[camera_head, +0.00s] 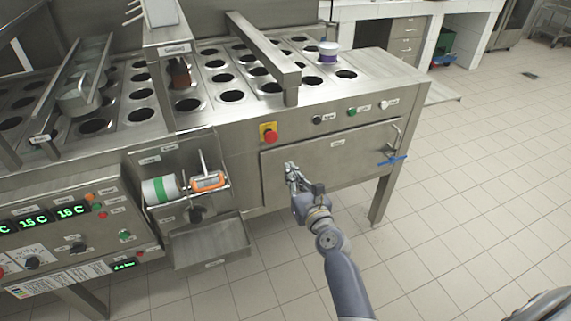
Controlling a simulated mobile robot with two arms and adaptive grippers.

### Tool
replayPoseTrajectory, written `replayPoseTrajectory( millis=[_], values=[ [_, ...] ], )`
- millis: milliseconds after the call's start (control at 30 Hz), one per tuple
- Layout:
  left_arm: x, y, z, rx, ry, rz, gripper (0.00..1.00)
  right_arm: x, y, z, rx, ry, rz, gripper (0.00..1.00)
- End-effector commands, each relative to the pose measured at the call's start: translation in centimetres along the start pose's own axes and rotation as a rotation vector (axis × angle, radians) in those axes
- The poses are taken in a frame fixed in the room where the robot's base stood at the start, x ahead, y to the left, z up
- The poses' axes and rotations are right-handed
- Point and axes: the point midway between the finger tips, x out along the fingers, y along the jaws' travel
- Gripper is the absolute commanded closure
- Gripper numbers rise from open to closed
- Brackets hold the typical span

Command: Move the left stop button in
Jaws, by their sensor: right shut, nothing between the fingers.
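Another red button (2,271) shows partly at the left picture edge, on the control panel. My right gripper (290,167) is shut and empty, in front of the door panel, a little below and right of the red button on yellow. It looks apart from that button. My left gripper is not in view.
Black, green and white knobs (351,113) line the front to the right. A door handle with a blue clip (393,160) is at the right. A rack with a white-green roll (160,190) and an orange item (208,181) juts out at the left. Tiled floor (460,220) is clear at the right.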

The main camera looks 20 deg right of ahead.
Motion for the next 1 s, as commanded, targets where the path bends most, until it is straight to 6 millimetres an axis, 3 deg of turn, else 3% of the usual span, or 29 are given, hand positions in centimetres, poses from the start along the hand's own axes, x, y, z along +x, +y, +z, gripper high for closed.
replayPoseTrajectory(
  millis=[200,433,767,867,967,1000],
  values=[
    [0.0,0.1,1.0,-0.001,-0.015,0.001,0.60,-1.6,0.0,0.0,0.001,0.000,0.000,1.00],
    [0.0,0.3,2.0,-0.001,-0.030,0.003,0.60,-1.7,0.0,0.0,0.001,0.000,0.000,1.00],
    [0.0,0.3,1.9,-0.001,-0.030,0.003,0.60,-1.7,0.1,-0.3,-0.008,0.005,0.002,1.00],
    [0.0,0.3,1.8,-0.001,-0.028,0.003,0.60,-1.9,0.7,-2.5,-0.084,0.048,0.016,1.00],
    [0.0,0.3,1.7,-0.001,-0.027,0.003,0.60,-2.6,1.8,-7.4,-0.269,0.141,0.058,1.00],
    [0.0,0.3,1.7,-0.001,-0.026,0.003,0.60,-3.1,2.4,-10.0,-0.372,0.187,0.088,1.00]
  ],
)
